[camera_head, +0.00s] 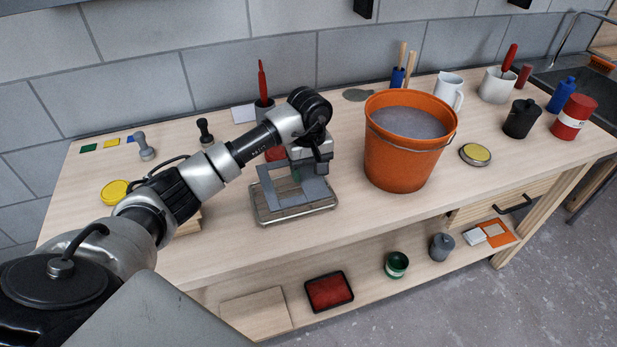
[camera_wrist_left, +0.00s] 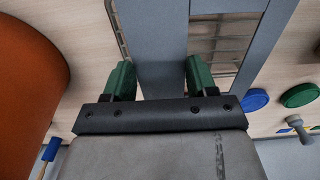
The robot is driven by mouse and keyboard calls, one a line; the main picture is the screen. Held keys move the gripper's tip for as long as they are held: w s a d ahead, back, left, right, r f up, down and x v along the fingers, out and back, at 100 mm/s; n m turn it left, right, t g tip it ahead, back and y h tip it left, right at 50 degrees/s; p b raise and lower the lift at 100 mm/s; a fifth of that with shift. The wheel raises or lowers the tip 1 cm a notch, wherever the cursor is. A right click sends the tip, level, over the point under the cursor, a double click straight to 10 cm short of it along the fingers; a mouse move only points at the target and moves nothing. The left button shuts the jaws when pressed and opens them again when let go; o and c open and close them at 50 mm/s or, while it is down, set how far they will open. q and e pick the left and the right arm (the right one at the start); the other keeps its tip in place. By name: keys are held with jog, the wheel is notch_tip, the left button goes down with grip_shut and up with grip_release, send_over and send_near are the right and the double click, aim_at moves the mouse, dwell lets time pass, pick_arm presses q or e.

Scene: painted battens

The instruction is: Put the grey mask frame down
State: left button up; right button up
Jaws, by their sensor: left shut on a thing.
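The grey mask frame (camera_head: 268,192) is a flat, open rectangle; in the left wrist view its grey bars (camera_wrist_left: 160,40) fill the middle. My left gripper (camera_head: 300,172) is shut on one bar of it. In the left wrist view the green fingertips of this gripper (camera_wrist_left: 160,80) stand on either side of the bar. The frame is over a shallow metal-rimmed tray (camera_head: 297,217) on the bench. I cannot tell whether the frame touches the tray. The frame hides part of the tray. My right gripper is not in view.
A large orange bucket (camera_head: 393,168) stands close right of the tray. A red block (camera_head: 275,154) and a cup with a red-handled tool (camera_head: 263,108) are behind. A yellow lid (camera_head: 115,192) lies left. The bench top (camera_head: 225,235) in front of the tray is clear.

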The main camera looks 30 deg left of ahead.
aim_at(308, 175)
pick_arm(q)
jog(key=shift+a+f, duration=0.15)
jog(key=shift+f, duration=0.05)
notch_tip(308, 175, down, 3)
jog(key=shift+f+p, duration=0.1)
jog(key=shift+p, duration=0.65)
jog(key=shift+f, duration=0.25)
jog(key=shift+f, duration=0.25)
jog(key=o, duration=0.9)
jog(key=shift+r, duration=0.1)
